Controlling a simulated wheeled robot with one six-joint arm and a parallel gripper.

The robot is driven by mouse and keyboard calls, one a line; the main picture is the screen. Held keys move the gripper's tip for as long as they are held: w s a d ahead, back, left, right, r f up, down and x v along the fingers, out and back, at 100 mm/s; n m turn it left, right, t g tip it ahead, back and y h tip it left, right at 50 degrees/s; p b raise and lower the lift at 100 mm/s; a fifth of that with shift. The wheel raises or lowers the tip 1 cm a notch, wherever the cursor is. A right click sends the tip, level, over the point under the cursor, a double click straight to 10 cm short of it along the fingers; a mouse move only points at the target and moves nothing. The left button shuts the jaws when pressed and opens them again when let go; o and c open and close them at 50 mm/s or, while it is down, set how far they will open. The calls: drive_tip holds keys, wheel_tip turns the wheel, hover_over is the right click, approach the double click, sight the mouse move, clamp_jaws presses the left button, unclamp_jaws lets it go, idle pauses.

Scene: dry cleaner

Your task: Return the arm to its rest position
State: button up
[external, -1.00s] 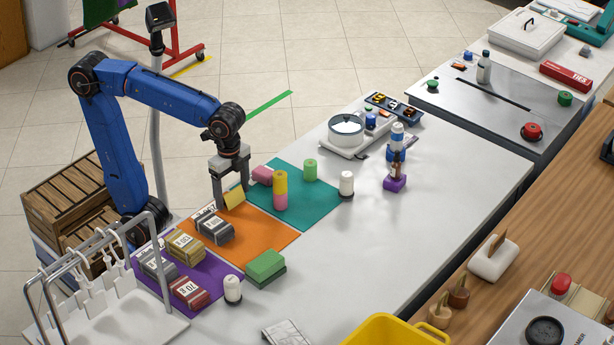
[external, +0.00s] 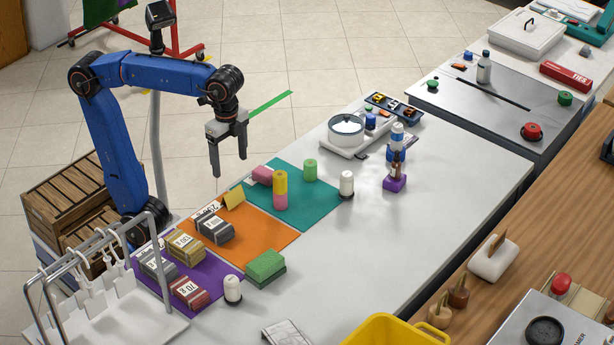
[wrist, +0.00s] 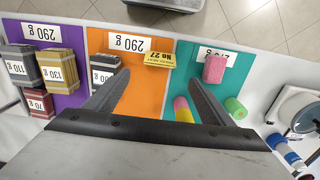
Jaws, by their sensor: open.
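My gripper (external: 228,168) is open and empty, pointing down in the air above the back edge of the table. My blue arm (external: 165,72) reaches out from its base beside the table. In the wrist view my gripper's two fingers (wrist: 154,85) are spread, with the orange mat (wrist: 130,94) showing between them. A yellow tag (external: 234,199) stands on the orange mat, below the gripper and apart from it. It also shows in the wrist view (wrist: 159,54), with printed text.
Labelled bundles (external: 186,246) rest on the purple (external: 212,283) and orange mats. A white hanger rack (external: 125,310) stands front left. A pan sits on a scale (external: 345,142). The table's right part (external: 420,220) is clear.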

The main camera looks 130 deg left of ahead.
idle(0.4)
drive_tip(key=s+d+f+t, duration=0.2)
drive_tip(key=s+d+f, duration=0.3)
drive_tip(key=f, duration=0.5)
drive_tip(key=s+d+f+t, duration=0.2)
drive_tip(key=s+d+f, duration=0.4)
drive_tip(key=f, duration=0.4)
drive_tip(key=shift+s+f+t, duration=0.3)
drive_tip(key=shift+s+t, duration=0.1)
drive_tip(key=shift+s, duration=0.1)
